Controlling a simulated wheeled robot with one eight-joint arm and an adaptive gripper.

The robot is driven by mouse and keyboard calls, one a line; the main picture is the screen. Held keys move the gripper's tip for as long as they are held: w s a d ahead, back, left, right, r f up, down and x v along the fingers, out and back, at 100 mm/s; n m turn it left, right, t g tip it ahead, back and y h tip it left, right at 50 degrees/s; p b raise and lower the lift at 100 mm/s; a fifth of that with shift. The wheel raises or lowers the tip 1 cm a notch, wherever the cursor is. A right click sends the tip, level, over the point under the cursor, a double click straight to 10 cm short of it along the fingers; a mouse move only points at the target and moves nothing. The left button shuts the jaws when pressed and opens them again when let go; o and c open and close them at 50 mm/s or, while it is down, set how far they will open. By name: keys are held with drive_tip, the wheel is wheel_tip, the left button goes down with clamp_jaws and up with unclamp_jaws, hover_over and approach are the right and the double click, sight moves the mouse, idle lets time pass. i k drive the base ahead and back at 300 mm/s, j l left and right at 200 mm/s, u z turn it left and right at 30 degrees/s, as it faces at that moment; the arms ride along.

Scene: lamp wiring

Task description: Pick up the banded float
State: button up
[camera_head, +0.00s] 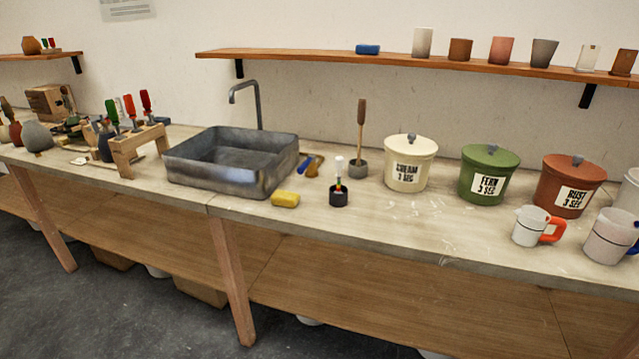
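A small upright piece with a white top and a narrow coloured part below (338,167) stands in a short dark cup (339,196) on the worktop. It looks like the banded float, but its bands are too small to make out clearly. Its lower end is hidden inside the cup. The cup stands right of a yellow sponge and in front of a grey pot with a wooden-handled tool. My gripper is not in view.
A yellow sponge (286,199) and a grey sink (232,160) lie left. A grey pot (358,169) holds a tall wooden-handled tool (361,122). Cream (409,178), green (488,182) and rust (568,200) lidded buckets and mugs (529,227) stand right. The worktop before the cream bucket is clear.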

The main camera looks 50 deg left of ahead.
sight(339, 161)
drive_tip(key=u, duration=1.75)
